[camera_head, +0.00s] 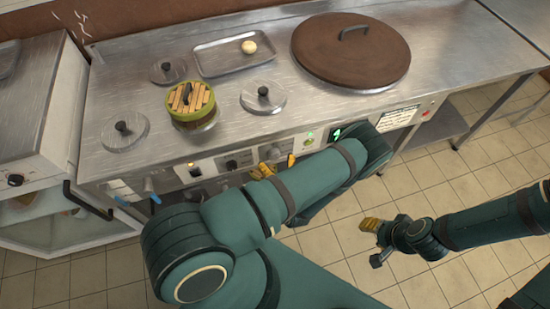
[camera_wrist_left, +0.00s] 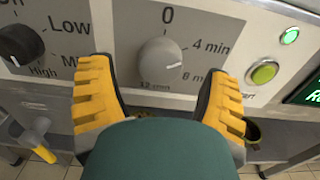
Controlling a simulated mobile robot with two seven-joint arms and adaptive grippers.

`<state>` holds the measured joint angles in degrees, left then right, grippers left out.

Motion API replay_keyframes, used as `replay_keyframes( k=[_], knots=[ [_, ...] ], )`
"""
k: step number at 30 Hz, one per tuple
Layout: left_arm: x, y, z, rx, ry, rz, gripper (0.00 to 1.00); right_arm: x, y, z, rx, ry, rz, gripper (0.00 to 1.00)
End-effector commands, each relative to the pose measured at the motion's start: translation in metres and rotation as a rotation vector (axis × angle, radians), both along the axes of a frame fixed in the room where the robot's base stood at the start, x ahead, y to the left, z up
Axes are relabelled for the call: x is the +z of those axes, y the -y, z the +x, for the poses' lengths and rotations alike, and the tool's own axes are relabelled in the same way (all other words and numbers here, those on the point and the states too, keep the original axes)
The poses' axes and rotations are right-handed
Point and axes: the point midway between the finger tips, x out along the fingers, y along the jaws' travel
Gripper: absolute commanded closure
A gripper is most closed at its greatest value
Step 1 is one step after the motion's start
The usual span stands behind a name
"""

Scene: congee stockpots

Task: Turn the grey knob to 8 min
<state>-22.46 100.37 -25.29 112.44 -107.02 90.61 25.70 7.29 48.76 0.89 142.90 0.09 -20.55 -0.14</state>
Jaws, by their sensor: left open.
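The grey knob (camera_wrist_left: 160,60) is on the panel (camera_wrist_left: 122,30) in the left wrist view. Its white mark points right, between the 4 min and 8 min labels; the exact setting is hard to tell. In the head view the knob (camera_head: 272,153) is small and partly hidden. My left gripper (camera_wrist_left: 160,76) is open, with one yellow finger on each side of the knob and gaps between; it also shows at the panel in the head view (camera_head: 277,166). My right gripper (camera_head: 372,240) hangs over the tiled floor, away from the panel; its opening is unclear.
A dark knob (camera_wrist_left: 20,45) sits left of the grey one. A green button (camera_wrist_left: 263,73), lit lamp (camera_wrist_left: 289,36) and display (camera_wrist_left: 306,92) are to its right. The counter holds a steamer (camera_head: 190,102), a tray (camera_head: 222,66) and a big brown lid (camera_head: 350,50).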

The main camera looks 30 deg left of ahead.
Motion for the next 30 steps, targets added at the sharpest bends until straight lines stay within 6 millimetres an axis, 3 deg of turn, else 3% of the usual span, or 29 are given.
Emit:
replay_keyframes(
  k=[6,15,21,30],
  knots=[
    [-0.0002,-0.0118,0.0098,0.001,-0.001,0.000,0.22,-0.0025,0.0001,0.0006,0.000,0.001,0.000,0.53],
    [0.0001,-0.0128,0.0108,0.000,-0.001,0.000,0.22,-0.0024,0.0001,0.0005,-0.001,0.002,0.000,0.53],
    [0.0001,-0.0126,0.0106,0.000,-0.001,0.000,0.92,-0.0024,0.0001,0.0005,0.000,0.001,0.000,0.53],
    [0.0002,-0.0125,0.0108,-0.001,-0.015,0.013,0.93,-0.0023,0.0000,0.0004,0.000,0.001,0.000,0.53]
  ],
)
